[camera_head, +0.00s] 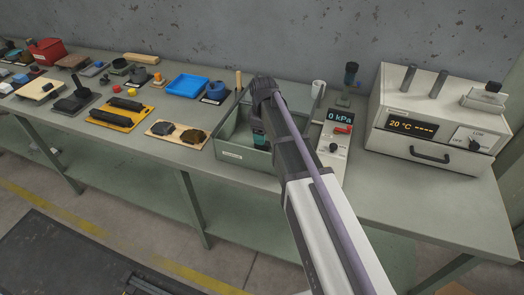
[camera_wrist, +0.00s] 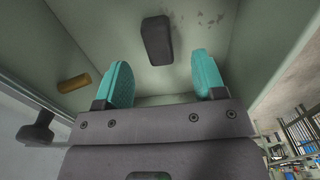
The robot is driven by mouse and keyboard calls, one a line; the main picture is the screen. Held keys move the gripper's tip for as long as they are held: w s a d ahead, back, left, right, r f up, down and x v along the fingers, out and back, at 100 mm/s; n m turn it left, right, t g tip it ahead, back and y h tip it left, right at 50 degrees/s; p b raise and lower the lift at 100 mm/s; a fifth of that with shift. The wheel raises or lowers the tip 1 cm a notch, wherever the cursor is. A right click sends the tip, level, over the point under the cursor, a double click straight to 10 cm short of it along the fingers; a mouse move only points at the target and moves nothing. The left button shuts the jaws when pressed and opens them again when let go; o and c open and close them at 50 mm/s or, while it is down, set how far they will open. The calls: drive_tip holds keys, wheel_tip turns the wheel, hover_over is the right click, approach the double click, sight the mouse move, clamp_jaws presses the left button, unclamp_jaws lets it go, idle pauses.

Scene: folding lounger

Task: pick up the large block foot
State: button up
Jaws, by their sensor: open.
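My gripper (camera_wrist: 162,64) is open in the wrist view, its two teal fingers wide apart with nothing between them. A dark, rounded oblong block (camera_wrist: 157,40) lies beyond the fingertips, roughly centred between them and apart from both. It looks like the large block foot, but I cannot confirm its size. It lies on the pale green inner surface of a bin. In the head view my gripper (camera_head: 260,139) reaches down into the green bin (camera_head: 246,156) on the bench. My arm hides part of the bin, and I cannot make out the block there.
A brown cylinder (camera_wrist: 74,83) shows left of the fingers in the wrist view. The bin walls stand close around my gripper. A control box reading 0 kPa (camera_head: 335,145) and an oven (camera_head: 425,125) stand right of the bin. Trays with parts (camera_head: 178,133) lie left.

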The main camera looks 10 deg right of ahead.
wheel_tip(320, 180, down, 5)
drive_tip(key=b, duration=0.5)
drive_tip(key=shift+d+f, duration=0.15)
drive_tip(key=shift+f, duration=0.05)
drive_tip(key=shift+r, duration=0.3)
drive_tip(key=c, duration=1)
